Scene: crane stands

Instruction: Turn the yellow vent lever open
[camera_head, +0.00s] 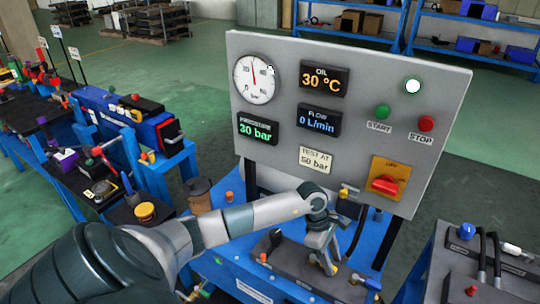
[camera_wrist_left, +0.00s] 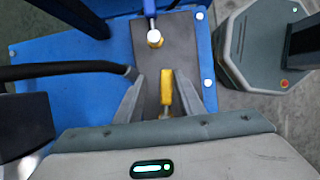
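The yellow vent lever (camera_wrist_left: 166,88) shows in the left wrist view as a short upright yellow bar over a dark grey plate (camera_wrist_left: 150,60). My left gripper (camera_wrist_left: 160,76) is open, with one finger on each side of the lever. The lever lies nearer the right finger, and I cannot tell whether they touch. In the head view my left gripper (camera_head: 322,258) points down over the dark plate on the blue bench (camera_head: 222,272) and mostly hides the lever there. My right gripper is in neither view.
A grey gauge panel (camera_head: 350,110) stands behind my left gripper, with a red switch (camera_head: 385,184) low on its right. A blue-handled fitting with a pale cap (camera_wrist_left: 155,38) sits beyond the lever. A black hose (camera_wrist_left: 65,70) runs in from the left. A grey cabinet (camera_head: 490,262) stands right.

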